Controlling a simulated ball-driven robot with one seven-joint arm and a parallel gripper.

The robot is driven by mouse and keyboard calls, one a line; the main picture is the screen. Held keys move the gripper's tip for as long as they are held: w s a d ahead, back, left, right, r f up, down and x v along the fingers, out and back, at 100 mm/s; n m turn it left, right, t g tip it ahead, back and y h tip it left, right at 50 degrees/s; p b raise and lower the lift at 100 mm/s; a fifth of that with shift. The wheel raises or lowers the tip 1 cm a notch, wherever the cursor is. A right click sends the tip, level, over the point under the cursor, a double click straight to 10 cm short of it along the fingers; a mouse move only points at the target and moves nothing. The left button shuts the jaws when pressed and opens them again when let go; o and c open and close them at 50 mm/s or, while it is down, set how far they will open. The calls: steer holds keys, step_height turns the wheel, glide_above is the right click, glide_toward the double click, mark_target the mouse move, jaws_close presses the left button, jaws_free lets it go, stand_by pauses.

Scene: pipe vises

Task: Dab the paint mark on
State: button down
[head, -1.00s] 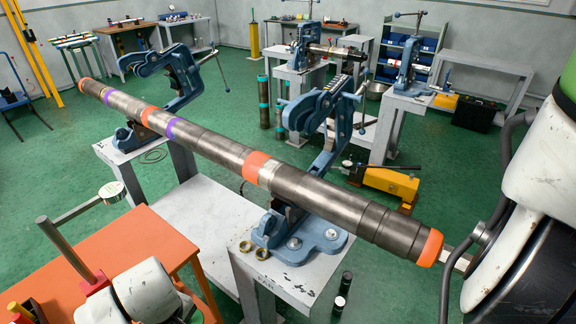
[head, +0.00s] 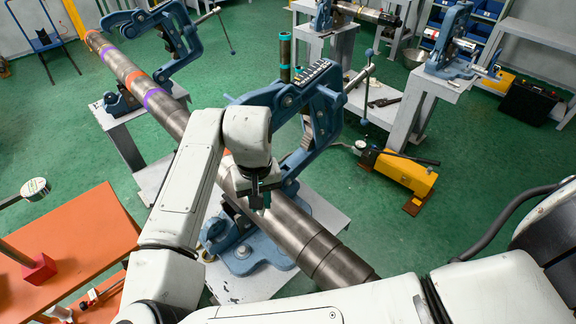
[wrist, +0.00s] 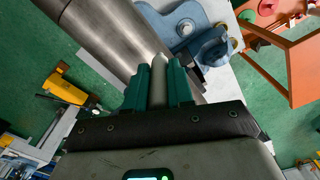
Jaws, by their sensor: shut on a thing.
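The long grey steel pipe (head: 305,232) runs from the upper left to the lower right, with orange and purple bands. My gripper (head: 262,200) is over its near part, just right of an orange band partly hidden by my arm. In the wrist view my gripper (wrist: 159,84) is shut on a pale, slim, round-ended marker (wrist: 159,72) between teal fingers. The pipe (wrist: 118,38) lies beyond the fingers there. I cannot tell whether the marker's tip touches it. The blue vise (head: 325,112) has its yoke standing up beside the pipe.
An orange table (head: 85,235) with a red block (head: 38,270) stands at the left. A yellow pump (head: 400,178) sits on the green floor to the right. Other vises stand on grey benches (head: 440,85) behind.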

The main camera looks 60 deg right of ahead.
steer(key=s+d+r+m+p, duration=0.1)
steer(key=s+d+r+m, duration=0.3)
steer(key=s+d+r, duration=0.1)
steer(key=f+b, duration=0.3)
steer(key=shift+w+f+b, duration=0.2)
steer(key=shift+f+b, duration=0.15)
steer(key=shift+b, duration=0.05)
steer(key=shift+f+b, duration=0.45)
steer(key=shift+f, duration=0.6)
steer(key=shift+a, duration=0.1)
steer(key=shift+p, duration=0.5)
steer(key=shift+f, duration=0.4)
stand_by(0.8)
steer(key=shift+s, duration=0.1)
stand_by(1.1)
step_height(320, 180, up, 7)
steer(key=p, duration=0.5)
stand_by(0.4)
